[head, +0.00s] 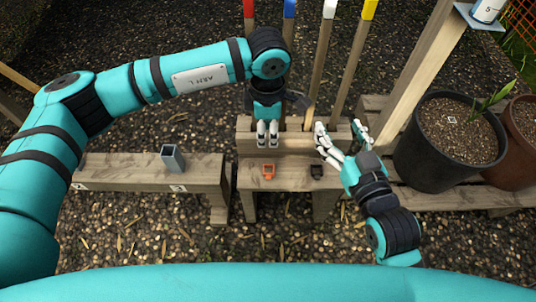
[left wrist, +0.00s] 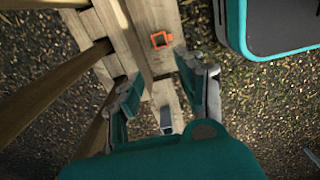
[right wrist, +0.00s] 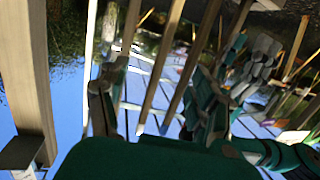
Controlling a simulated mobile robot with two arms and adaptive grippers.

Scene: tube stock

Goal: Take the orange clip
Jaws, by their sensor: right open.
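The orange clip (head: 268,171) lies on the low wooden ledge in front of the stakes. It also shows in the left wrist view (left wrist: 160,40), beyond the fingers and touching neither. My left gripper (head: 267,143) points down just behind the clip in the head view. In the left wrist view its two fingers (left wrist: 163,92) stand apart with nothing between them. My right gripper (head: 342,135) is open and empty, to the right near the stake holder. The right wrist view shows its spread fingers (right wrist: 160,95) but not the clip.
A grey square tube (head: 172,157) stands on the left bench (head: 140,172). A wooden post (head: 424,65) and a black plant pot (head: 440,165) stand at right.

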